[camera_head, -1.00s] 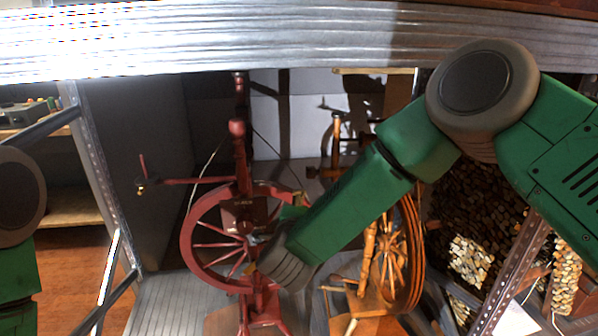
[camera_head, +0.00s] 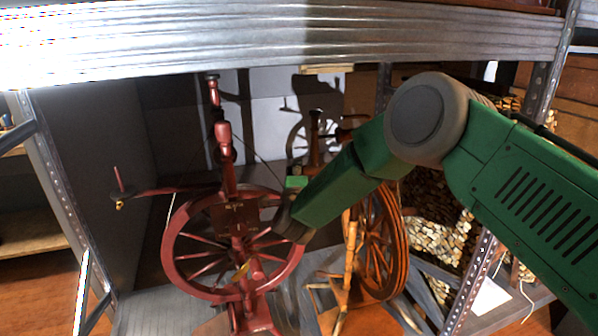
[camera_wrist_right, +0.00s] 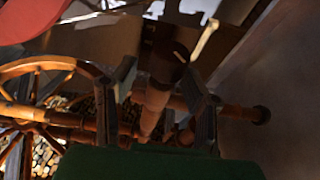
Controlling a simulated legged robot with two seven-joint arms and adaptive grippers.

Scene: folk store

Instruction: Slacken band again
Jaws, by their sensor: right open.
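A dark red spinning wheel (camera_head: 178,255) stands in the middle of the head view, with a tall post (camera_head: 224,150) and a side arm. A thin pale cord (camera_head: 171,212) shows at the wheel's left; I cannot tell whether it is the band. My right arm reaches to the wheel's right side, its gripper end largely hidden there. In the right wrist view my right gripper (camera_wrist_right: 165,92) is open, its dark fingers apart. A turned wooden post (camera_wrist_right: 152,105) shows between them; contact cannot be told. My left gripper is out of view.
An orange-brown spinning wheel (camera_head: 398,240) stands close to the right of the red one, beneath my right forearm. A metal shelf edge (camera_head: 400,40) crosses above. Perforated metal uprights (camera_head: 50,180) stand at the sides. Stacked firewood-like pieces (camera_head: 440,240) lie behind at right.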

